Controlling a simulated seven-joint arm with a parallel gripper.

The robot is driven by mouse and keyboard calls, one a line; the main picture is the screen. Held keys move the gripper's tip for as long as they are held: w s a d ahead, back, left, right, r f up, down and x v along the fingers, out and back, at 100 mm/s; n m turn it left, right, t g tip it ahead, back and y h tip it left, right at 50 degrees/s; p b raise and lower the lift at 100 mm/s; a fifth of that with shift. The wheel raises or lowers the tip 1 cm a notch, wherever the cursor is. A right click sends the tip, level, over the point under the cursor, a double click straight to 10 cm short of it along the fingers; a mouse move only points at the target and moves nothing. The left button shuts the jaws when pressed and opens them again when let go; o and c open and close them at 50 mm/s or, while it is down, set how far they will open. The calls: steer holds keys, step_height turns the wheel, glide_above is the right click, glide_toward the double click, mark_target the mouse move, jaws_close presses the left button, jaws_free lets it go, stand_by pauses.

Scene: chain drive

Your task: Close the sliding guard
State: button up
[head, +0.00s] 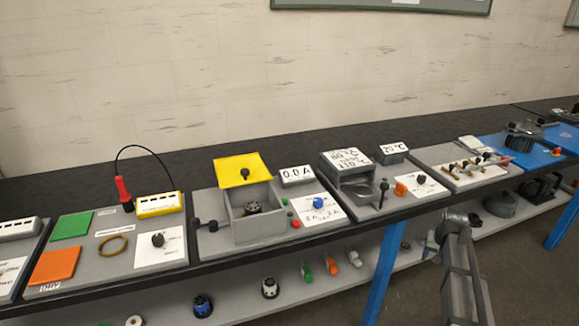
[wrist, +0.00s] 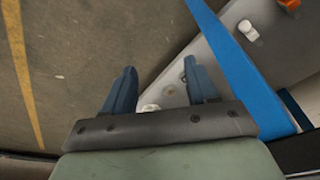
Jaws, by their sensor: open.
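The yellow plate with a black knob (head: 236,172), which looks like the sliding guard, sits at the back of an open-topped grey box (head: 259,229) in the head view. The box's front part is uncovered, and a dark round part (head: 252,208) shows inside. My gripper (wrist: 160,88) is open and empty in the wrist view, its two blue-grey fingers apart. In the head view my arm is at the lower right, in front of the bench and well away from the guard. The guard is not in the wrist view.
Left of the box stand a red-handled probe (head: 123,190) and a yellow meter (head: 158,204). Right of it are a 0.0 A display (head: 296,175), a blue knob (head: 319,202) and a grey oven-like unit (head: 351,176). A blue bench leg (head: 385,268) and lower shelf stand below.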

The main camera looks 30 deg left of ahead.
steer(key=w+a+r+n+t, duration=0.1)
steer(key=w+a+r, duration=0.3)
steer(key=r, duration=0.5)
steer(key=w+a+r+t, duration=0.1)
steer(key=w+a+r, duration=0.3)
steer(key=r, duration=0.5)
step_height(320, 180, up, 20)
steer(key=n+g+y, duration=0.2)
steer(key=n+y, duration=0.2)
steer(key=n, duration=0.8)
glide_above(245, 169)
steer(key=s+d, duration=0.3)
steer(key=d, duration=0.2)
steer(key=x, duration=1.3)
steer(key=shift+c, duration=0.3)
jaws_close()
